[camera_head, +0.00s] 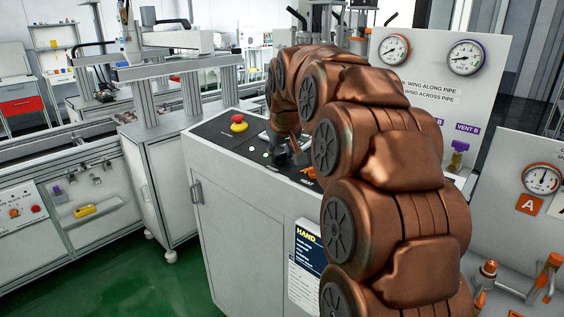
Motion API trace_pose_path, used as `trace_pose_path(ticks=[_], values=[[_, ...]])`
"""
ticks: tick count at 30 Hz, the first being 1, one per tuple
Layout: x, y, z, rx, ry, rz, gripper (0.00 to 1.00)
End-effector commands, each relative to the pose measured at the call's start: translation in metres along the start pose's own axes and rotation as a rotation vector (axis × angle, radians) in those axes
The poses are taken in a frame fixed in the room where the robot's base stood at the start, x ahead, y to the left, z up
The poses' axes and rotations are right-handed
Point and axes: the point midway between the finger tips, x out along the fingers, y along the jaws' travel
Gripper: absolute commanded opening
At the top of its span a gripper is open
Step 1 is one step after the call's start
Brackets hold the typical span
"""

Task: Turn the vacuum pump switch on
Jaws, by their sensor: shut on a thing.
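The control panel (222,131) is the dark sloping top of a white cabinet in the middle of the view. My gripper (281,160) reaches down to this panel from my copper-coloured arm, right of a red mushroom button on a yellow base. Its fingers are shut on a small control at the panel surface, seemingly a switch. The fingers and arm hide most of that control, so its position and label cannot be read. Small white and green marks show on the panel just left of the fingers.
The red emergency button (238,120) is close left of my gripper. A gauge board (436,75) with two dials and a purple-handled valve (459,147) stand behind and right of my arm. Orange-handled valves (545,272) are at lower right. Green floor is open at lower left.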

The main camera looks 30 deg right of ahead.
Motion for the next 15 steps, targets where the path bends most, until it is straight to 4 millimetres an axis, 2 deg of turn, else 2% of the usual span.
trace_pose_path(ticks=[15], values=[[-0.0016, -0.0004, -0.0023, 0.100, 0.007, 0.051, 0.01]])
